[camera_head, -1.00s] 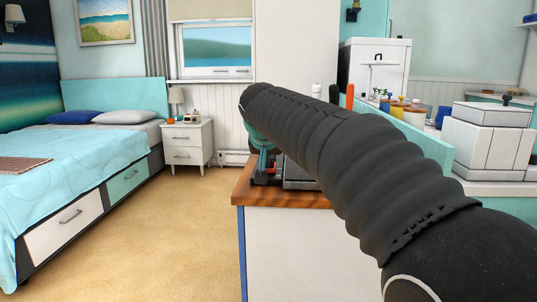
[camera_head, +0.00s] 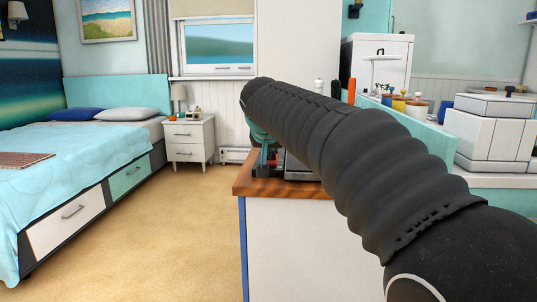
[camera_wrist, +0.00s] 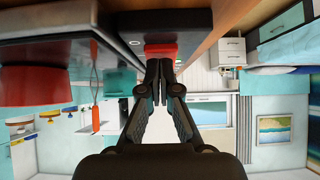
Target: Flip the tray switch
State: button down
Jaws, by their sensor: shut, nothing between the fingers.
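In the wrist view, which is upside down, my gripper (camera_wrist: 158,68) is shut and empty. Its fingertips are at a red part (camera_wrist: 160,50) on the end of a dark box (camera_wrist: 165,22); I cannot tell whether they touch it. A small white round piece (camera_wrist: 135,43) sits beside the red part. A grey metal tray-like body (camera_wrist: 45,52) lies to the left of the box. In the head view, my black arm covers most of this spot.
A large red object (camera_wrist: 35,85) and an orange-handled item (camera_wrist: 96,118) are at the left of the wrist view. Colourful jars (camera_head: 399,103) and a white boxy appliance (camera_head: 490,135) stand to the right in the head view. Open floor (camera_head: 170,230) lies left of the counter.

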jog(key=shift+r+p, duration=0.55)
jog(key=shift+r, duration=0.2)
jog(key=shift+r, duration=0.15)
jog(key=r+p, duration=0.3)
jog(key=shift+s+r, duration=0.3)
jog(key=shift+r, duration=0.05)
jog(key=s+f+v, duration=0.1)
jog(key=v, duration=0.9)
jog(key=shift+a+f, duration=0.1)
